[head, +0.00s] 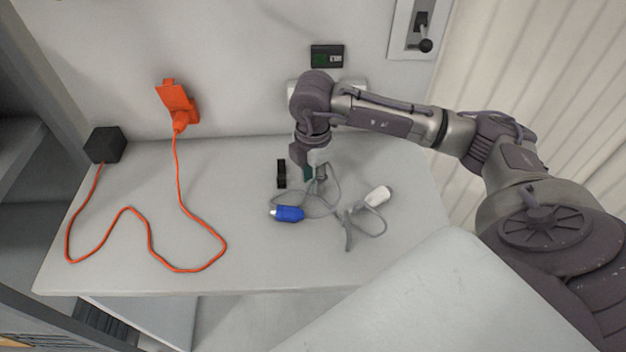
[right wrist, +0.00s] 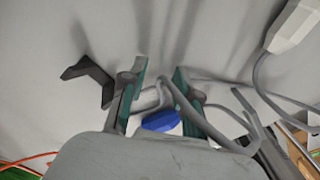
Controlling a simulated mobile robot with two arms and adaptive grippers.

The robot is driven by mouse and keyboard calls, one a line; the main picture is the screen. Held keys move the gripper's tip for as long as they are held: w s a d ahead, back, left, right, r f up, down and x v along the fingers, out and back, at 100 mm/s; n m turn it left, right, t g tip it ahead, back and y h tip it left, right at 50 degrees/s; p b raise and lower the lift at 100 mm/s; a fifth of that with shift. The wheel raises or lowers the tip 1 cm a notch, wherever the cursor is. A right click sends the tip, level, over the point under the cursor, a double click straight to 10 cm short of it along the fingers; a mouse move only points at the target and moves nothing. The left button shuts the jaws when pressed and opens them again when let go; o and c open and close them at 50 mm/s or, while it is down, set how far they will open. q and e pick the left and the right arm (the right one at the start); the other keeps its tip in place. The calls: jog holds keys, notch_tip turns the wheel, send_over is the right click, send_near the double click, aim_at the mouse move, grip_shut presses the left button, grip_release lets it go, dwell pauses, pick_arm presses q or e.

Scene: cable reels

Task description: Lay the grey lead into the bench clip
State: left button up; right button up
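The grey lead (head: 369,233) lies in loops on the bench (head: 110,255). Its blue connector (head: 287,213) lies left of its white connector (head: 378,196). The black bench clip (head: 281,173) stands on the bench just left of my right gripper (head: 315,180). The clip also shows in the right wrist view (right wrist: 92,78). There the gripper's green-padded fingers (right wrist: 158,82) are apart, with parts of the lead and the blue connector (right wrist: 160,121) showing in the gap. The fingers do not close on the lead. My left gripper is not in view.
An orange cable (head: 178,268) runs in loops from a black box (head: 105,145) to an orange wall fitting (head: 177,100) at the left. A small dark panel (head: 327,56) and a lever switch (head: 420,35) are on the wall. The bench's front middle is clear.

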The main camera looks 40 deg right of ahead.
jog(key=shift+f+b, duration=0.4)
jog(key=shift+f, duration=0.25)
grip_shut()
jog(key=shift+r, duration=0.15)
jog(key=shift+r+p, duration=2.25)
jog(key=shift+r, duration=0.7)
